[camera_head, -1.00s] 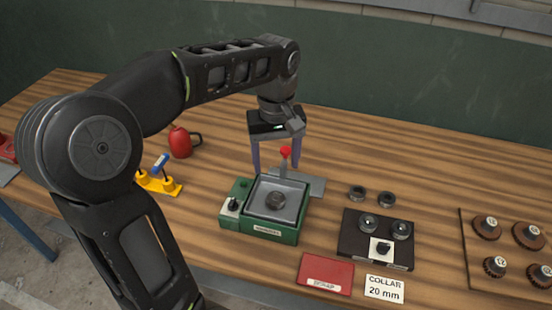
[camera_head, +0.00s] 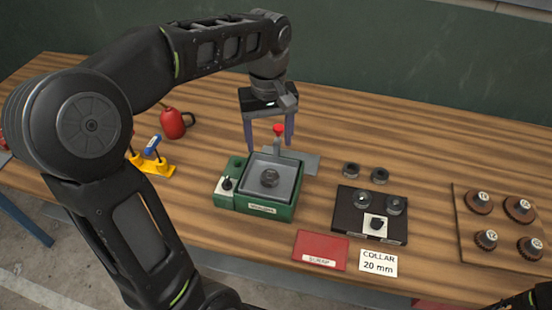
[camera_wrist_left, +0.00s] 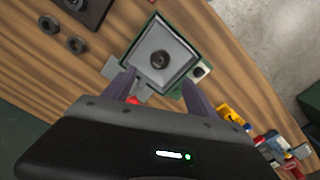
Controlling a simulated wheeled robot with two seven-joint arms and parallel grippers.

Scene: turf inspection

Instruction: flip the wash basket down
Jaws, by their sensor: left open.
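The wash basket (camera_head: 289,181) is a square grey tray set in a green washer box (camera_head: 270,211). A dark ring-shaped collar (camera_head: 270,178) lies in it. A lever with a red knob (camera_head: 278,129) stands upright at the basket's back edge. My left gripper (camera_head: 269,149) is open and points down, with its fingers on either side of the lever around the knob. I cannot tell whether a finger touches it. In the left wrist view the red knob (camera_wrist_left: 133,100) shows low between the fingers, partly hidden by the gripper body, and the basket (camera_wrist_left: 159,35) lies beyond.
A black knob (camera_head: 227,184) sits on the box's left side. Two loose collars (camera_head: 365,172) and a black fixture (camera_head: 345,222) are to the right. A red scrap tray (camera_head: 320,243) and collar card (camera_head: 378,263) lie in front. A red can (camera_head: 174,124) stands behind left.

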